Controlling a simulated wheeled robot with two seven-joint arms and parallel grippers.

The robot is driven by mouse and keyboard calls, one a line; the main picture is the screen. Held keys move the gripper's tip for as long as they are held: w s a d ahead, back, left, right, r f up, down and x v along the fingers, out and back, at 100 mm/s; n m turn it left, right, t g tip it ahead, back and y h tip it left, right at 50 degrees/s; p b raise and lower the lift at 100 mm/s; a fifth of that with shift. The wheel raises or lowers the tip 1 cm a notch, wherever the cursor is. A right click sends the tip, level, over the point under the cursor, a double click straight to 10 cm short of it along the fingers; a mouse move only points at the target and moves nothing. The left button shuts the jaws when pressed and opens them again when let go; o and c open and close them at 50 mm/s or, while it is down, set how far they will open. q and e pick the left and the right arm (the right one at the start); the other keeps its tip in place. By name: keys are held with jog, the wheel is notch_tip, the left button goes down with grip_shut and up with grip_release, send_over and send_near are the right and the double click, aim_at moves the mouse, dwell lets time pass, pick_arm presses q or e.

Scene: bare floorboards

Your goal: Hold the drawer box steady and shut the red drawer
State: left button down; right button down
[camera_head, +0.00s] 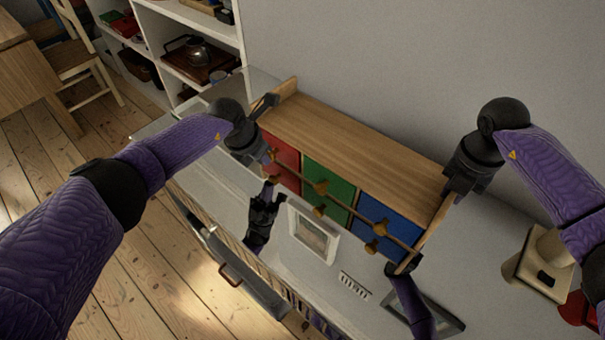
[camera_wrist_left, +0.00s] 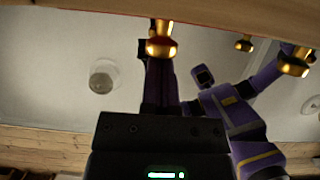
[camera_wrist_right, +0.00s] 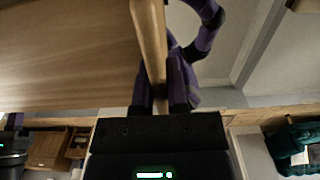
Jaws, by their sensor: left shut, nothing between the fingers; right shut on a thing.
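The wooden drawer box (camera_head: 345,143) stands on a glossy white top by the wall. It has red, green (camera_head: 328,183) and blue (camera_head: 389,224) drawer fronts with gold knobs. The red drawer (camera_head: 281,156), at the left end, looks about level with the others; a small gap cannot be ruled out. My left gripper (camera_head: 262,152) is shut and empty at the red front, partly hiding it; in the left wrist view a gold knob (camera_wrist_left: 161,46) is at its fingertips. My right gripper (camera_head: 452,192) is shut on the box's right side panel (camera_wrist_right: 150,40).
On the glossy top (camera_head: 215,187) are a white-framed picture (camera_head: 314,235) and reflections of my arms. A beige object (camera_head: 540,262) and a red thing (camera_head: 578,309) are at the right. A white shelf (camera_head: 190,60) and wooden chair (camera_head: 85,60) stand at the back left.

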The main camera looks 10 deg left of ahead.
pick_arm(q)
jog(key=shift+s, duration=0.1)
jog(key=s, duration=0.1)
jog(key=s+a, duration=0.2)
jog(key=shift+s+a+r, duration=0.15)
jog(key=shift+s+r, duration=0.15)
jog(key=shift+r, duration=0.05)
jog(key=v, duration=0.9)
jog(key=shift+r, duration=0.1)
pick_arm(e)
jog(key=c, duration=0.6)
grip_release()
